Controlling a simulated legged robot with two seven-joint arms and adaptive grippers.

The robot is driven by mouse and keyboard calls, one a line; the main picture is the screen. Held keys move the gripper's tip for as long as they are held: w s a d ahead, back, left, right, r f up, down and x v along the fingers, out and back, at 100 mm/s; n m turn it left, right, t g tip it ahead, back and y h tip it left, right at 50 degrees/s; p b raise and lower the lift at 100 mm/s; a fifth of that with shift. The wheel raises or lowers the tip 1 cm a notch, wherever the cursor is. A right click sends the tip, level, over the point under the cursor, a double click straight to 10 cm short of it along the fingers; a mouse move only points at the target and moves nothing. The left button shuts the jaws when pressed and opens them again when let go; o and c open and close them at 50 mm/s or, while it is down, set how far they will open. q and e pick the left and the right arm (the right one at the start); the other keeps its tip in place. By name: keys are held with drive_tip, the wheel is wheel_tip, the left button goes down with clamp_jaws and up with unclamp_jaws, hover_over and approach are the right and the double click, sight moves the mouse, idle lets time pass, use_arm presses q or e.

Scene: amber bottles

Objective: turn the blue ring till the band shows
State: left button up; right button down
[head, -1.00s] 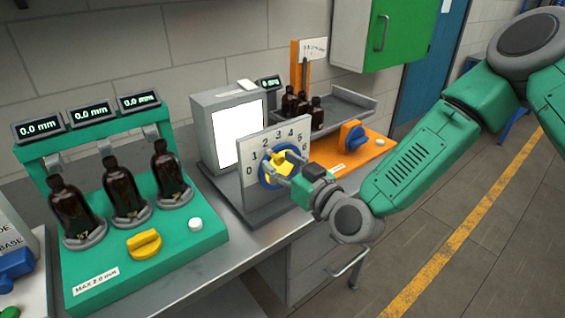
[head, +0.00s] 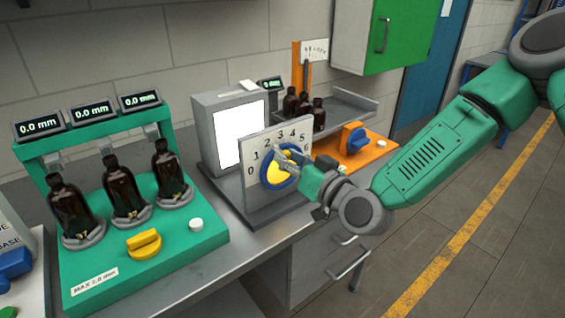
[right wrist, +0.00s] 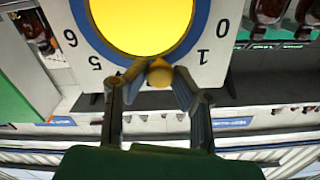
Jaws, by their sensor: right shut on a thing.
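The blue ring (head: 265,177) surrounds a yellow disc (head: 280,170) on an upright grey plate (head: 255,205) numbered 0 to 6. In the right wrist view the ring (right wrist: 203,30) and the disc (right wrist: 140,20) fill the top middle. A small yellow knob (right wrist: 160,74) sits at the ring's edge, between my fingertips. My right gripper (head: 288,158) is in front of the plate, shut on this knob; its fingers hide part of the ring in the head view. I cannot make out a band. My left gripper is not in view.
A green stand (head: 205,240) with three amber bottles and a yellow knob is at the left. A bright white panel (head: 238,133) stands behind the plate. A grey tray (head: 350,112) with amber bottles and an orange unit (head: 375,152) are at the back right.

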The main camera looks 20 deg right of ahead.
drive_tip(key=shift+d+f+m+b, duration=0.25)
drive_tip(key=shift+d+f+m, duration=0.1)
drive_tip(key=shift+m, duration=0.3)
drive_tip(key=shift+d+f+m+b, duration=0.2)
drive_tip(key=shift+d+m, duration=0.1)
drive_tip(key=shift+m, duration=0.35)
drive_tip(key=c, duration=1.3)
unclamp_jaws()
drive_tip(key=shift+c, duration=0.2)
drive_tip(key=shift+d+r, duration=0.3)
drive_tip(key=shift+d, duration=0.05)
drive_tip(key=v, duration=1.2)
drive_tip(key=shift+a, duration=0.1)
